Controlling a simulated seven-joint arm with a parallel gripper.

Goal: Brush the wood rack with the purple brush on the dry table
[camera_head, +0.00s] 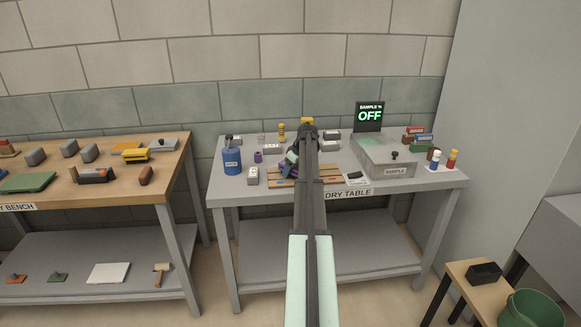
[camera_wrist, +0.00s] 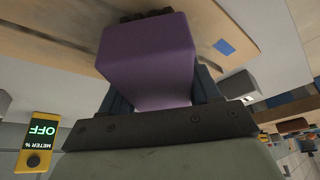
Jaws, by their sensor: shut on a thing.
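My gripper (camera_head: 291,158) is over the left part of the wood rack on the dry table, partly hidden by my arm. It is shut on the purple brush (camera_wrist: 150,50), whose block fills the space between the fingers in the wrist view. The brush's dark bristles (camera_wrist: 146,14) face the wood rack (camera_head: 335,176), which also shows as pale brown slats (camera_wrist: 50,58) in the wrist view. The bristles are at or very close to the slats; I cannot tell if they touch. The rack lies flat near the front edge of the dry table (camera_head: 240,192), with small coloured marks.
A grey sample box (camera_head: 385,160) stands right, below a display reading OFF (camera_head: 369,116). Small bottles (camera_head: 451,160) are at the right edge. A wooden bench (camera_head: 90,160) stands left.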

